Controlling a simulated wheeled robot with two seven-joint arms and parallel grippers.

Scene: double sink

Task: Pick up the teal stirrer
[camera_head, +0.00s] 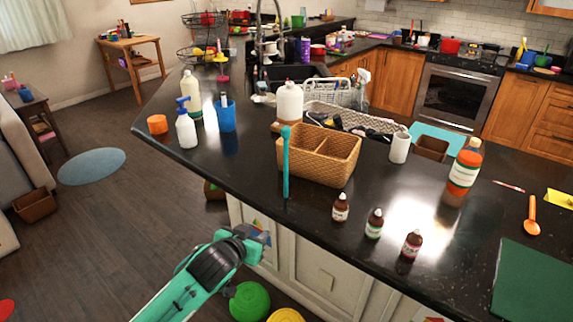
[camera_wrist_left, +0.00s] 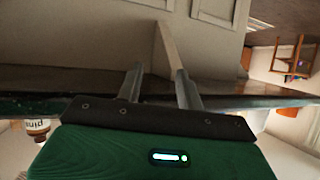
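The teal stirrer (camera_head: 286,160) stands near upright at the left front side of the wicker basket (camera_head: 318,152) on the black counter in the head view. Whether its lower end rests on the counter or at its edge is hard to tell. My left gripper (camera_head: 262,236) is below and left of the stirrer, beside the cabinet front under the counter edge. In the left wrist view its two fingers (camera_wrist_left: 158,88) are apart with nothing between them. The stirrer does not show clearly in that view. My right gripper is not in view.
Small brown bottles (camera_head: 374,224) stand right of the stirrer, near the counter's front edge. A white bottle (camera_head: 289,104) stands behind it, and a blue cup (camera_head: 225,115) to the left. The counter overhang (camera_wrist_left: 230,101) lies close to my left gripper. A green ball (camera_head: 249,301) is on the floor.

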